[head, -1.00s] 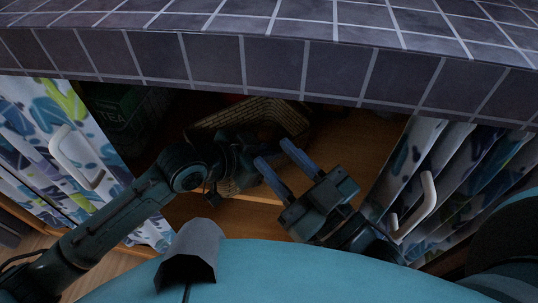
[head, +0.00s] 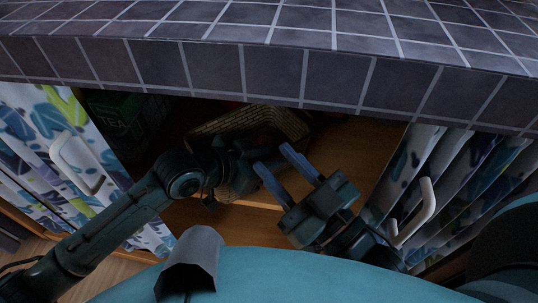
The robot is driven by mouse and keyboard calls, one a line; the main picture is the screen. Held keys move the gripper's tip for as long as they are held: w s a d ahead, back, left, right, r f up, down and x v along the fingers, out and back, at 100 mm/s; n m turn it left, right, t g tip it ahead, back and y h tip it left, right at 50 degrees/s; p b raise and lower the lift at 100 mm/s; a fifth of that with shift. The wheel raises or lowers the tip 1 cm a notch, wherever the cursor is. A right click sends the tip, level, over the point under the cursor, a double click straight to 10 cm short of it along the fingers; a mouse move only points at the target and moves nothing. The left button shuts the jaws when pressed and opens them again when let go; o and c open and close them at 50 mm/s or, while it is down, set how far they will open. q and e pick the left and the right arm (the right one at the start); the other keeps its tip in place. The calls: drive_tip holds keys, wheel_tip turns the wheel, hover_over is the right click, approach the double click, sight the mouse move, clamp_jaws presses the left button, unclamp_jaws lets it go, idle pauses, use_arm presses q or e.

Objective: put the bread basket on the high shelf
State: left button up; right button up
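The woven bread basket (head: 225,124) sits in the open cabinet under the tiled counter, in the middle of the head view. Its upper rim shows, and its near side is partly covered by my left gripper. My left gripper (head: 243,178) is at the near side of the basket; its fingers are dark and blurred, so I cannot tell whether it grips the basket. My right gripper (head: 288,163) is open and empty, its two blue-grey fingers apart, in front of the basket's right end. No high shelf can be made out.
The tiled counter edge (head: 273,73) overhangs the cabinet. A dark green tea tin (head: 115,118) stands inside at the left. Patterned doors with white handles (head: 78,163) (head: 417,212) stand open on both sides. The cabinet floor (head: 350,150) is bare at right.

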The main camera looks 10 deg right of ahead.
use_arm(q)
drive_tip(key=p+v, duration=0.3)
drive_tip(key=v, duration=0.7)
drive_tip(key=shift+a, duration=0.1)
drive_tip(key=s+a+r+n+t+y, duration=0.1)
drive_tip(key=s+a+r+n+t, duration=0.1)
drive_tip(key=a+t, duration=0.3)
drive_tip(key=s+a+r+n+t+y, duration=0.1)
drive_tip(key=s+a+r+n+t, duration=0.2)
drive_tip(key=t, duration=0.4)
drive_tip(key=s+a+n, duration=0.1)
drive_tip(key=a+n, duration=0.1)
drive_tip(key=shift+s+a+r+t+p, duration=0.2)
drive_tip(key=shift+s+a+t+p, duration=0.1)
drive_tip(key=shift+s+t+p, duration=0.1)
use_arm(e)
drive_tip(key=shift+d+n+h, duration=0.35)
drive_tip(key=shift+n+h, duration=0.05)
